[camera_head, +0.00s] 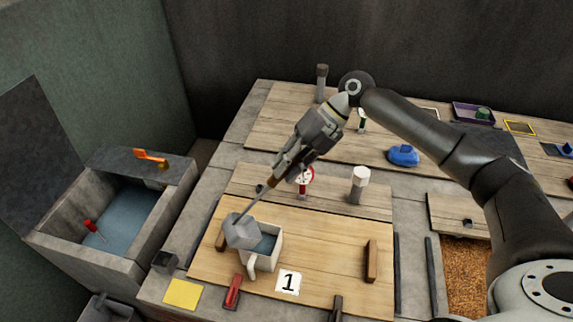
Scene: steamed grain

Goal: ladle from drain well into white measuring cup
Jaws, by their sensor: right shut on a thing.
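My right gripper (284,172) is shut on the handle of a ladle (242,231), above the wooden board. The ladle slants down to the left, and its grey bowl is over the left rim of the white measuring cup (274,256). I cannot tell whether the bowl touches the cup. The cup stands on the board with blue-grey liquid inside, its handle toward the front. A grey basin (168,208) with blue water, perhaps the drain well, is at the left. My left gripper is not in view.
The wooden board (330,235) carries a card marked 1 (288,282) and a brown block (372,261). A red-handled item (233,291) and a yellow square (183,294) lie in front. A white-topped post (359,184) stands behind. A grain-filled bin (465,275) is at the right.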

